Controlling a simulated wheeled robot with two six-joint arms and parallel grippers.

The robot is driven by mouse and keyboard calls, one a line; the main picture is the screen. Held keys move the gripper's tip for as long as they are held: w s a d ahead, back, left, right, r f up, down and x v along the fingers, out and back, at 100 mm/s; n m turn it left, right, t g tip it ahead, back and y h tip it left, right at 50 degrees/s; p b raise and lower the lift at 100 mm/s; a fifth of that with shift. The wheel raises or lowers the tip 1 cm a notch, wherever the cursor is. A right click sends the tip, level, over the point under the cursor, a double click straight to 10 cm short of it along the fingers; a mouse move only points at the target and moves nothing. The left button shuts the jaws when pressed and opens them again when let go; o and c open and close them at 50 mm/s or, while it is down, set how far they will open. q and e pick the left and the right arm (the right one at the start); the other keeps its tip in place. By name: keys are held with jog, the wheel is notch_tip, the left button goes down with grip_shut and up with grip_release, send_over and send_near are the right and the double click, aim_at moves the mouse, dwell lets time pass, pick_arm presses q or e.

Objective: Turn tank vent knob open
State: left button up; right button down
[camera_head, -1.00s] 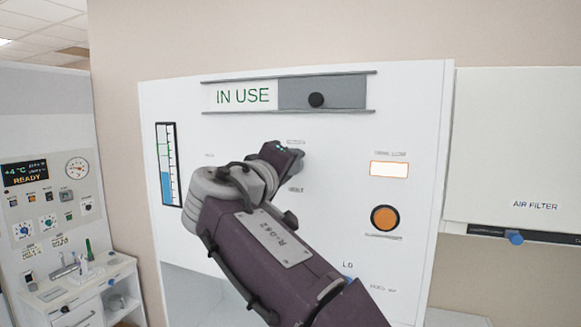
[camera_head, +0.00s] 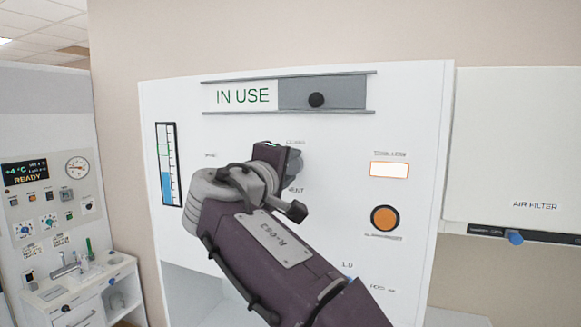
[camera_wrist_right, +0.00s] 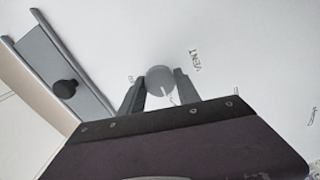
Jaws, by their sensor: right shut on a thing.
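The vent knob (camera_wrist_right: 160,83) is a round grey knob on the white panel, with a "VENT" label beside it in the right wrist view. My right gripper (camera_wrist_right: 159,92) has its two dark fingers on either side of the knob and is shut on it. In the head view my right gripper (camera_head: 292,158) is at the panel below the "IN USE" sign, and its wrist and arm hide most of the knob. My left gripper is not in view.
The white tank panel (camera_head: 350,230) carries an "IN USE" slider (camera_head: 317,99), a blue level gauge (camera_head: 168,165), a lit rectangle (camera_head: 389,170) and an orange button (camera_head: 384,218). An air filter box (camera_head: 515,150) is at right. A sink counter (camera_head: 80,285) stands at left.

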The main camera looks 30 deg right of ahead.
jog(key=c, duration=0.9)
grip_release()
jog(key=shift+a, duration=0.1)
jog(key=shift+o, duration=0.2)
jog(key=shift+a, duration=0.15)
jog(key=b+v, duration=0.3)
jog(key=v, duration=0.6)
